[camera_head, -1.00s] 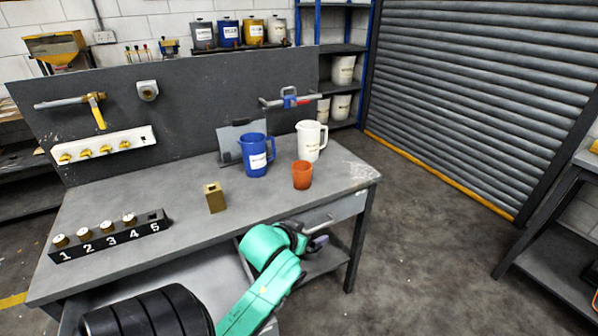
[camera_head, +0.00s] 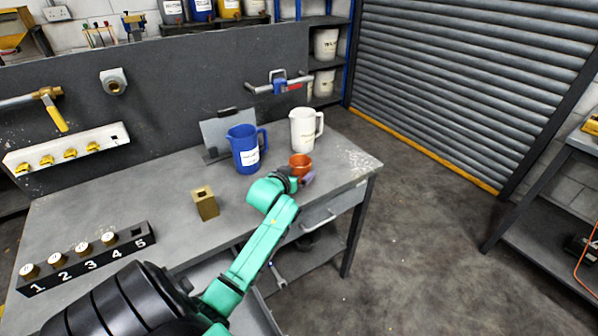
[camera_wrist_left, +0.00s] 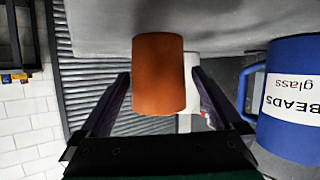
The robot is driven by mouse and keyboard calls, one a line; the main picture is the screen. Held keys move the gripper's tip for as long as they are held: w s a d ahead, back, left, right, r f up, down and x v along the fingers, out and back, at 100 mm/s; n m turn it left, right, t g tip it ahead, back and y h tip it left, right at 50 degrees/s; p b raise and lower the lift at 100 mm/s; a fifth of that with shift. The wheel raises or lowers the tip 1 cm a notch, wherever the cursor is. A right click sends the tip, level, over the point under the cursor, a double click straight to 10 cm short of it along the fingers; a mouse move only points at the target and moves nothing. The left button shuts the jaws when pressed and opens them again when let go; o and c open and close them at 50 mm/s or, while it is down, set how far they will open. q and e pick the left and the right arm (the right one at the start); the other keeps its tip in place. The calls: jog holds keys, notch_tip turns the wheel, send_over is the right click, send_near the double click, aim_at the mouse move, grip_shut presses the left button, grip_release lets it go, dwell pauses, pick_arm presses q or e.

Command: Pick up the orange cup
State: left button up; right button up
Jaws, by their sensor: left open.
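The orange cup (camera_head: 300,162) stands on the workbench (camera_head: 165,225) near its right end, partly hidden by my left gripper (camera_head: 306,180) in the head view. In the left wrist view, which looks upside down, the orange cup (camera_wrist_left: 159,75) shows between the two purple fingers of my open left gripper (camera_wrist_left: 160,100). I cannot tell whether the fingers touch it. My right gripper is not in view.
A blue jug (camera_head: 245,150) stands just left of the cup and a white jug (camera_head: 304,130) just behind it. A brass block (camera_head: 205,203) and a numbered black rack (camera_head: 88,257) are further left. The bench's right corner is clear.

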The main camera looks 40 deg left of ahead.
aim_at(301, 164)
pick_arm(q)
jog(key=shift+d+x, duration=0.2)
jog(key=shift+x, duration=1)
jog(key=shift+w+a+f, duration=0.1)
jog(key=shift+w+f, duration=0.1)
jog(key=shift+w, duration=0.1)
jog(key=shift+r, duration=0.1)
jog(key=c, duration=1.4)
jog(key=shift+r, duration=0.1)
